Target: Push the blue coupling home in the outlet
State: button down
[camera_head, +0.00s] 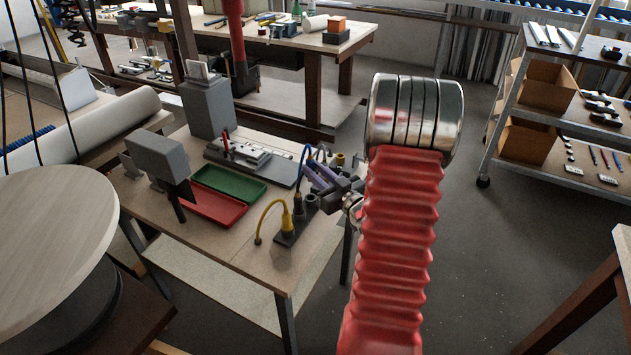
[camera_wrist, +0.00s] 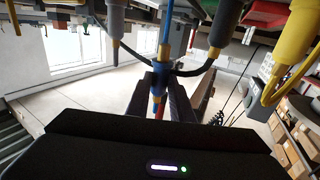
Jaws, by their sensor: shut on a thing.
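My gripper (camera_head: 323,182) is at the right edge of the small table, beside the dark outlet block (camera_head: 283,239). In the wrist view its two dark jaws (camera_wrist: 160,92) are shut on the blue coupling (camera_wrist: 160,73), with a blue line running up past it. The far end of the coupling and its fit in the outlet are hidden, so I cannot tell how deep it sits. In the head view the coupling is not clear behind the jaws. A yellow coupling (camera_head: 286,221) stands upright on the block, with a dark coupling (camera_head: 299,207) next to it.
A red tray (camera_head: 213,205) and a green tray (camera_head: 228,185) lie left of the outlet. A red bellows arm part fills the right foreground. Open floor lies right of the table.

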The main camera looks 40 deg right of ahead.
jog(key=shift+r, duration=0.35)
dwell(0.4)
jog(key=w+a, duration=0.3)
jog(key=a, duration=0.7)
jog(key=w+a+n+y, duration=0.1)
jog(key=w+a, duration=0.3)
jog(key=a, duration=0.6)
jog(key=w+a+y, duration=0.1)
jog(key=w+a, duration=0.3)
jog(key=a, duration=0.6)
jog(key=shift+r, duration=0.4)
jog(key=shift+s, duration=0.1)
